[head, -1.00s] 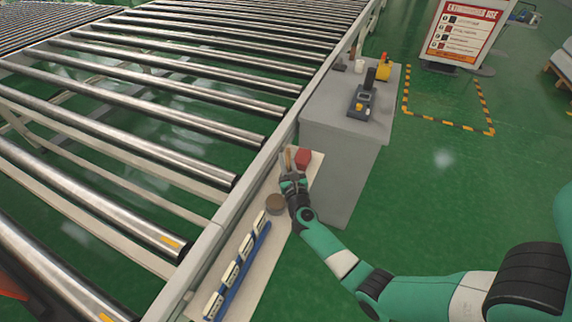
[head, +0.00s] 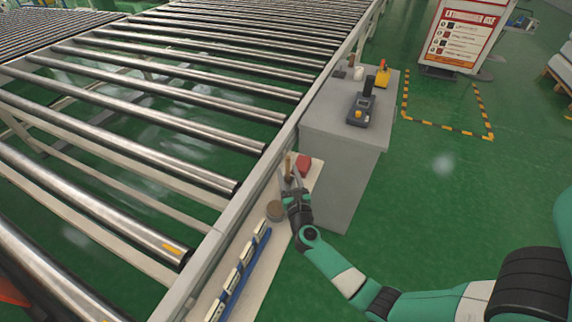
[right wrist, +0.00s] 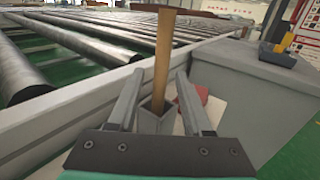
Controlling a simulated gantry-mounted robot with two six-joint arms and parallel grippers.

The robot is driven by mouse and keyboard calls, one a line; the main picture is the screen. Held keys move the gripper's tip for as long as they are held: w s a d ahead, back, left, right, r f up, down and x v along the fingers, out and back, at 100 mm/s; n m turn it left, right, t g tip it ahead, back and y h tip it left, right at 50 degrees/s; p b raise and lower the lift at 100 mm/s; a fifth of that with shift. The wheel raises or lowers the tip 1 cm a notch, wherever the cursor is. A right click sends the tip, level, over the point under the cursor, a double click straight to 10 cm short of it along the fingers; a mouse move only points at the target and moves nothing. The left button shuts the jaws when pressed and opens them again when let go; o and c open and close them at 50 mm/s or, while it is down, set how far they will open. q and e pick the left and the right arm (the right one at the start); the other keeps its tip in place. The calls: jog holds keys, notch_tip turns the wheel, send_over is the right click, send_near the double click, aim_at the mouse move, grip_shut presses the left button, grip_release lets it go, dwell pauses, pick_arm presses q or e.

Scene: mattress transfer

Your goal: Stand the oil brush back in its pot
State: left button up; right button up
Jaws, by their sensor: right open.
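The oil brush has a wooden handle (head: 288,163) that stands nearly upright at the far end of the narrow shelf. In the right wrist view the handle (right wrist: 164,52) rises between my fingers, and its lower end goes into a small grey square pot (right wrist: 147,116). The bristles are hidden. My right gripper (head: 290,176) is open around the brush, with a finger on either side; it also shows in the right wrist view (right wrist: 160,82). Gaps show between the fingers and the handle. My left gripper is out of view.
A red object (head: 304,165) lies just right of the brush. The roller conveyor (head: 150,120) borders the left, a grey cabinet (head: 345,150) the right.

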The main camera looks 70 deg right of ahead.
jog(key=p+v, duration=0.1)
jog(key=v, duration=0.7)
jog(key=shift+s+a, duration=0.25)
jog(key=w+a+r+n+t+y, duration=0.2)
jog(key=w+a+r+n+t, duration=0.3)
jog(key=r, duration=0.6)
jog(key=w+a+r+n+t+y, duration=0.3)
jog(key=a+r+n+t, duration=0.2)
jog(key=r+n, duration=0.4)
jog(key=w+a+r+n+t+y, duration=0.25)
jog(key=a+r+n+t, duration=0.25)
jog(key=r, duration=0.7)
jog(key=s+a+r+n+t+y, duration=0.1)
jog(key=a+r+n+y, duration=0.5)
jog(key=n, duration=0.4)
jog(key=s+a+r+n+y, duration=0.1)
jog(key=a+r+n+y, duration=0.3)
jog(key=r+n+y, duration=0.45)
jog(key=s+r+n+h, duration=0.4)
jog(key=r+n+h, duration=0.1)
jog(key=r+n, duration=0.5)
jog(key=shift+s+t, duration=0.35)
jog(key=shift+t, duration=0.05)
